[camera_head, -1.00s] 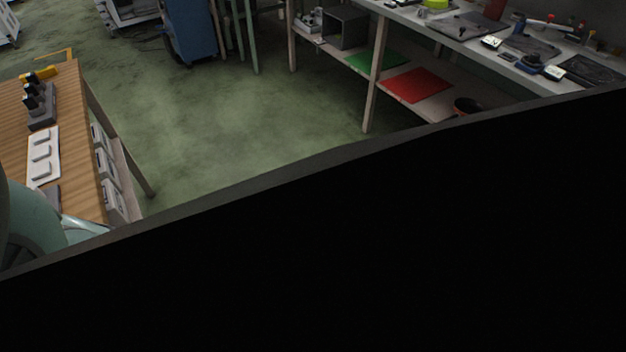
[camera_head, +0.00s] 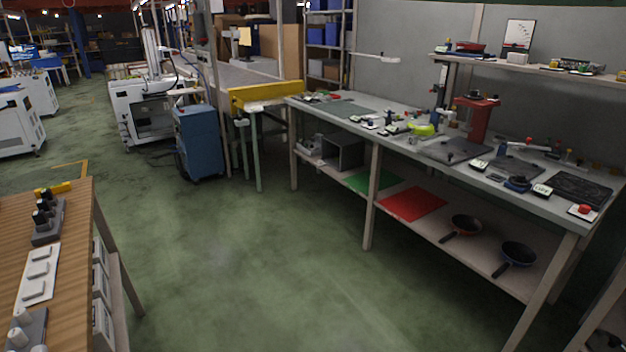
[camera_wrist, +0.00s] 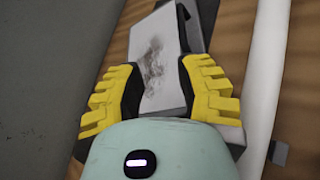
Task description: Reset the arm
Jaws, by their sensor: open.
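My gripper (camera_wrist: 158,72) shows in the wrist view with two yellow ridged fingers with dark inner pads. The fingers are apart and open. A pale grey flat piece (camera_wrist: 160,45) with a dark smudge lies beyond and between the fingers. I cannot tell whether the fingers touch it. A brown wood-like surface (camera_wrist: 232,60) shows behind it. My gripper and arm are not in the head view.
In the head view a wooden table (camera_head: 75,260) with small items stands at the left.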

